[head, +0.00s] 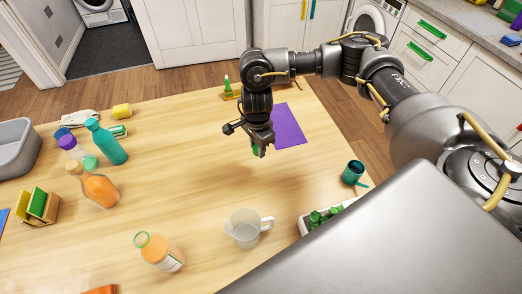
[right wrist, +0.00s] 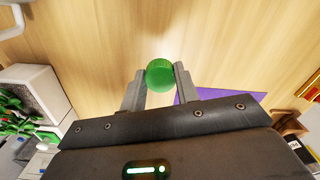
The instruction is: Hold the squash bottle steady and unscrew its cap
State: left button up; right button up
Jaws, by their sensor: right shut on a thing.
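An orange squash bottle (head: 165,256) with a pale label stands at the front of the table. Its top shows a green ring around an orange opening, with no cap on it. My right gripper (head: 262,151) is beyond it to the right, near the purple mat. It is shut on a round green cap (right wrist: 160,74), held between the fingertips in the right wrist view. The cap also shows beside the fingers in the head view (head: 254,149). My left gripper is not in view, and nothing is seen holding the bottle.
A clear jug (head: 243,230) stands right of the bottle. A purple mat (head: 289,128), a teal cup (head: 352,173) and a white tray (head: 304,227) are at the right. Another orange bottle (head: 101,190) and a teal bottle (head: 107,143) stand left. The table's middle is clear.

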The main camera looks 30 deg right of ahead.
jog(key=d+f, duration=0.1)
jog(key=w+f, duration=0.1)
jog(key=f, duration=0.1)
jog(key=w+d+f, duration=0.1)
jog(key=f, duration=0.1)
jog(key=shift+w+d, duration=0.2)
jog(key=shift+d, duration=0.15)
jog(key=shift+w+d+f, duration=0.1)
jog(key=shift+f, duration=0.8)
jog(key=shift+w+d+f, duration=0.1)
jog(key=shift+f, duration=0.8)
jog(key=shift+b, duration=0.3)
jog(key=shift+f, duration=0.2)
jog(key=o, duration=1.1)
jog(key=shift+r, duration=0.2)
notch_tip(320, 180, up, 12)
jog(key=shift+s+r+p, duration=0.1)
jog(key=shift+p, duration=0.25)
